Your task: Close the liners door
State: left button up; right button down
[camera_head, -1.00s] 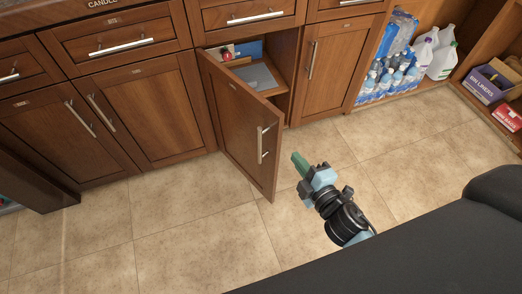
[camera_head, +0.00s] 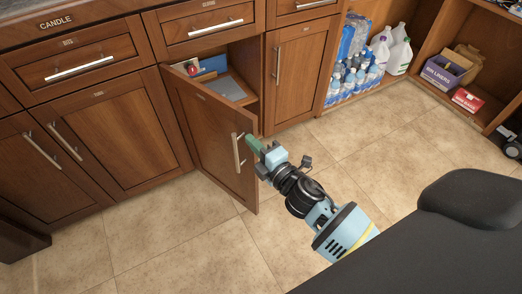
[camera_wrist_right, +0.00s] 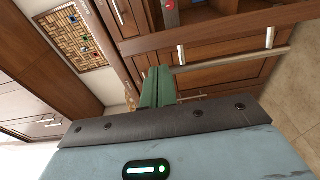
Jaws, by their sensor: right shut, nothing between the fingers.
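The open cabinet door (camera_head: 205,137) is a brown wooden panel swung out from the cabinet, with a vertical metal handle (camera_head: 237,152). Its label is too small to read. My right gripper (camera_head: 254,145) is shut and empty, its green fingertips close beside the door's outer edge near the handle. In the right wrist view the shut green fingers (camera_wrist_right: 158,85) point at the door edge (camera_wrist_right: 200,32), and the door's handle (camera_wrist_right: 232,61) lies just to their right. I cannot tell whether the fingers touch the door. My left gripper is out of view.
The open cabinet holds a red item (camera_head: 192,69) and a grey flat item (camera_head: 225,88). Bottled water (camera_head: 350,78) and white jugs (camera_head: 398,56) stand on a low shelf at right, near a purple box (camera_head: 443,72) and a red box (camera_head: 467,99). The tiled floor (camera_head: 180,235) is clear.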

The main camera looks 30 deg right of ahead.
aim_at(244, 133)
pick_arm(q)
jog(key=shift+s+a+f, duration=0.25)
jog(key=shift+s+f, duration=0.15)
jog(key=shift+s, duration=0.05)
pick_arm(e)
jog(key=shift+w+a, duration=0.2)
jog(key=shift+w, duration=0.95)
jog(key=shift+w+a, duration=0.2)
jog(key=shift+w, duration=0.95)
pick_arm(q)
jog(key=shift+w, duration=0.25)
pick_arm(e)
jog(key=shift+d, duration=0.1)
